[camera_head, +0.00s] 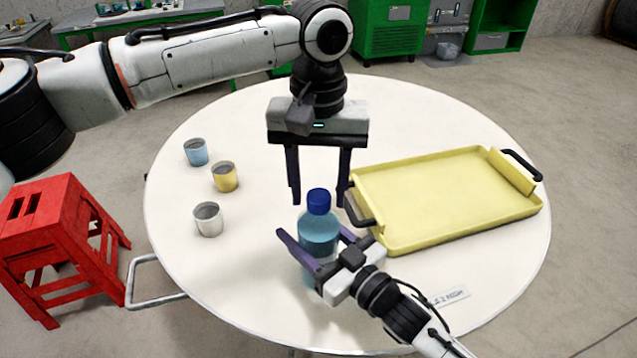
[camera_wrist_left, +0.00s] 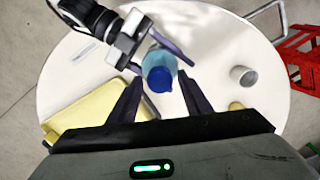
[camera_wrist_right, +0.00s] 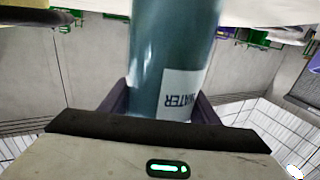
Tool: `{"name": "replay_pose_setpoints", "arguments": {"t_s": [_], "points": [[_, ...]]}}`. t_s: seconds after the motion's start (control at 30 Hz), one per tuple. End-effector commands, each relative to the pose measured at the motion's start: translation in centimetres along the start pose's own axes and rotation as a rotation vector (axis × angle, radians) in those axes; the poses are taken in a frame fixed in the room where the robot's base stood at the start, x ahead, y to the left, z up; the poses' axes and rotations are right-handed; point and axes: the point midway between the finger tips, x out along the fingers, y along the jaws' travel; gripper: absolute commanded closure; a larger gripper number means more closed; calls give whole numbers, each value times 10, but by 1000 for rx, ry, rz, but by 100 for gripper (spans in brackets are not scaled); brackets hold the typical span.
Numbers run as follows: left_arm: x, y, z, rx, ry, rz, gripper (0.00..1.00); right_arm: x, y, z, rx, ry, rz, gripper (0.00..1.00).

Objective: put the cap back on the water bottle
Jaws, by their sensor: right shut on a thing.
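The water bottle (camera_head: 318,238) is translucent blue and stands upright near the table's front middle. The dark blue cap (camera_head: 318,200) sits on its top; how tightly cannot be told. My right gripper (camera_head: 314,234) is shut around the bottle's body. The right wrist view shows the bottle (camera_wrist_right: 172,60) between its fingers, with a "WATER" label. My left gripper (camera_head: 318,203) points down from above, open, its fingers apart on either side of the cap. The left wrist view shows the cap (camera_wrist_left: 159,79) just beyond and between the fingertips. Contact between bottle base and table is hidden.
A yellow tray (camera_head: 445,200) with black handles lies right of the bottle. Blue (camera_head: 196,152), yellow (camera_head: 225,177) and white (camera_head: 208,220) cups stand at left on the round white table (camera_head: 250,280). A red stool (camera_head: 60,240) stands beside the table.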

Motion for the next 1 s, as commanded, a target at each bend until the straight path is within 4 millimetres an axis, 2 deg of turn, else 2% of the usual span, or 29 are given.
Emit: {"name": "replay_pose_setpoints", "arguments": {"t_s": [0.03, 0.23, 0.37, 0.43, 0.8, 0.9, 1.0], "points": [[0, 0, 0, 0, 0, 0, 63, 0, 0, 0, 0, 0, 0, 100], [0, 0, 0, 0, 0, 0, 97, 0, 0, 0, 0, 0, 0, 100], [0, 0, 0, 36, -1, 0, 97, 0, 0, 0, 0, 0, 0, 100], [0, 1, 0, 115, -2, 2, 97, 0, 0, 0, 0, 0, 0, 100], [1, 1, 0, 883, -1, 2, 97, 0, 0, 0, 0, 0, 0, 100], [1, 0, 0, 1044, -1, 1, 97, 0, 0, 0, 0, 0, 0, 100], [0, 0, 0, 1056, 0, -1, 97, 0, 0, 0, 0, 0, 0, 100]]}}
